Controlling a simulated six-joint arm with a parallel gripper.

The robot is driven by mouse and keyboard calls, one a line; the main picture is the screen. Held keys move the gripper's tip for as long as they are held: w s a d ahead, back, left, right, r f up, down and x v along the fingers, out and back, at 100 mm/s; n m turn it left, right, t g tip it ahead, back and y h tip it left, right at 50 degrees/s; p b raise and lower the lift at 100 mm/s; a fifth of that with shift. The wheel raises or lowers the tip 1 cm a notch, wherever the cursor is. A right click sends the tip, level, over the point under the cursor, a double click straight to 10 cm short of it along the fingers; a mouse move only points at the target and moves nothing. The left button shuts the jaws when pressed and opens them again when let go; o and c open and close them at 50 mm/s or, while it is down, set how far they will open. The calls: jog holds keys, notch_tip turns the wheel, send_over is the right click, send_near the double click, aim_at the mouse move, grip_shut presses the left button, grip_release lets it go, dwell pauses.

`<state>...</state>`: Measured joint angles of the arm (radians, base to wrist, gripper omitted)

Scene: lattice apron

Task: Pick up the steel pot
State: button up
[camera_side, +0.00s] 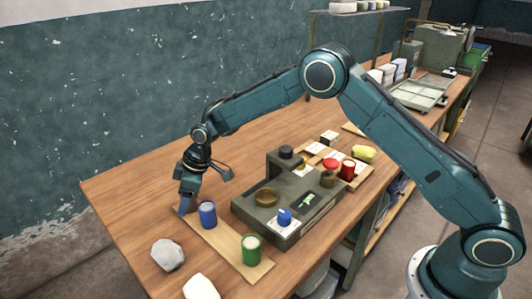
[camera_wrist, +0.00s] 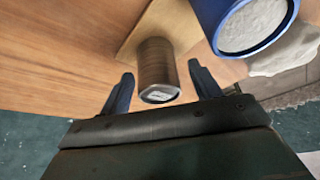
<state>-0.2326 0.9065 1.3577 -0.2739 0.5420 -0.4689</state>
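The steel pot (camera_wrist: 156,62) is a small dark brownish-grey cylinder with a pale label or content at its near end. It stands on a light wooden board in the wrist view. My gripper (camera_wrist: 161,74) is open, with one blue finger on each side of the pot and a narrow gap showing on both sides. In the side view my gripper (camera_side: 184,207) points down at the far left end of the board, beside a blue pot (camera_side: 208,216).
The blue pot (camera_wrist: 226,38) stands close by on the right in the wrist view. A green pot (camera_side: 251,250) is farther along the board (camera_side: 225,250). Pale stones (camera_side: 168,254) lie in front. The table's left end is clear.

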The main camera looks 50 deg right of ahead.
jog(key=c, duration=1.1)
jog(key=shift+r, duration=0.1)
notch_tip(320, 180, up, 20)
jog(key=shift+f, duration=0.1)
dwell(0.4)
